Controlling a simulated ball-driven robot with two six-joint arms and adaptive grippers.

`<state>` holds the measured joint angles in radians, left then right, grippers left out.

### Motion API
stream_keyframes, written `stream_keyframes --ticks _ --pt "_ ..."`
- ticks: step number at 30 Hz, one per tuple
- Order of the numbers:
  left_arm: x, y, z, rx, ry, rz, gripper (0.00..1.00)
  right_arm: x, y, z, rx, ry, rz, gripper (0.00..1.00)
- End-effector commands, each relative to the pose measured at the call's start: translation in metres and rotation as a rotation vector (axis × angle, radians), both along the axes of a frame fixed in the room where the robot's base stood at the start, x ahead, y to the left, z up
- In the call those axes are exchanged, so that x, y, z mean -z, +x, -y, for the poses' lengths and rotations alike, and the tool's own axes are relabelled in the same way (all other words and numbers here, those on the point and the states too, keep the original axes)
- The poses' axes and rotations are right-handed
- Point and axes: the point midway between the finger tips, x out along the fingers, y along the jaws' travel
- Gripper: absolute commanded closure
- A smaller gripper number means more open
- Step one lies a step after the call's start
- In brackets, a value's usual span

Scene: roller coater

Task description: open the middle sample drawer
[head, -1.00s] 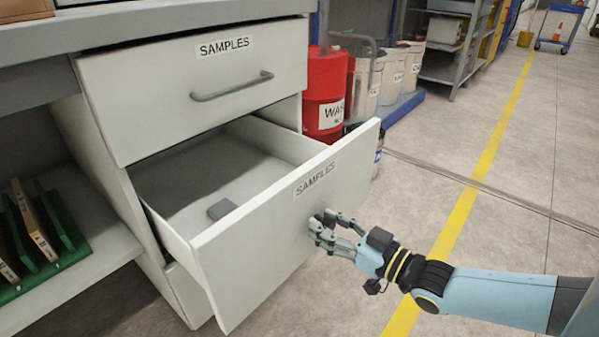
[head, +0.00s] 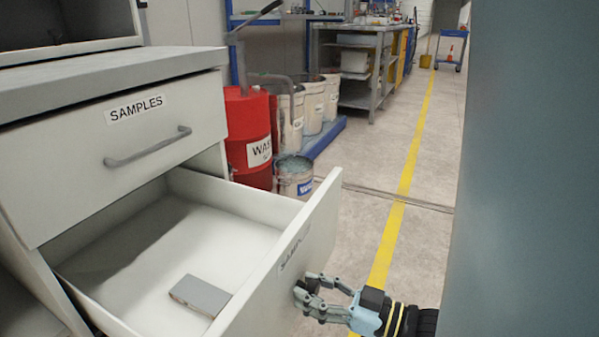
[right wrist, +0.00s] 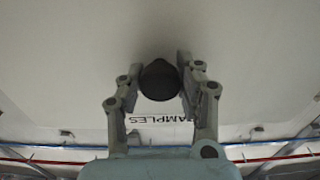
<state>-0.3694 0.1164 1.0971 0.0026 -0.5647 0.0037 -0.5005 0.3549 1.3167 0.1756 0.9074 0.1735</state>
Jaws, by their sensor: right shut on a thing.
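The middle sample drawer stands pulled well out below the top drawer (head: 125,150). Its white front panel (head: 318,235) carries a SAMPLES label, which shows upside down in the right wrist view (right wrist: 160,119). A flat grey block (head: 200,296) lies on the drawer floor. My right gripper (head: 303,290) is at the outer face of the panel, shut on the drawer's handle; in the right wrist view a dark rounded handle end (right wrist: 160,80) sits between the fingers. My left gripper is not in view.
A red waste drum (head: 248,135) and an open paint can (head: 295,178) stand on the floor behind the drawer. A large grey-blue surface fills the right side of the head view. Floor with a yellow line (head: 390,225) is clear beyond the drawer.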

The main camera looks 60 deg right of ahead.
Motion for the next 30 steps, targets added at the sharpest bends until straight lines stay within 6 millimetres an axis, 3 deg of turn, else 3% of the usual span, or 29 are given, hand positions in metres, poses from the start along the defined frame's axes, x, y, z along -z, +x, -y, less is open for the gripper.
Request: stream_keyframes --ticks 2,3,8,19,30 --pt "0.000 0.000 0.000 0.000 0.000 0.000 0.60 0.001 -0.001 -0.001 -0.001 0.000 -0.003 1.00" --pt "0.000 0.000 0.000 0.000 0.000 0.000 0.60 0.001 -0.001 -0.001 -0.001 0.000 -0.004 0.62" --pt "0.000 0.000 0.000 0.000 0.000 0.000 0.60 0.001 0.000 0.000 0.000 0.000 -0.003 0.41" --pt "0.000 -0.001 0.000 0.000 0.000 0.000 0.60 0.001 -0.007 0.000 0.000 0.000 -0.003 0.40" --pt "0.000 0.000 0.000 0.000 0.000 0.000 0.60 0.002 -0.083 0.006 0.000 0.000 -0.006 0.40"
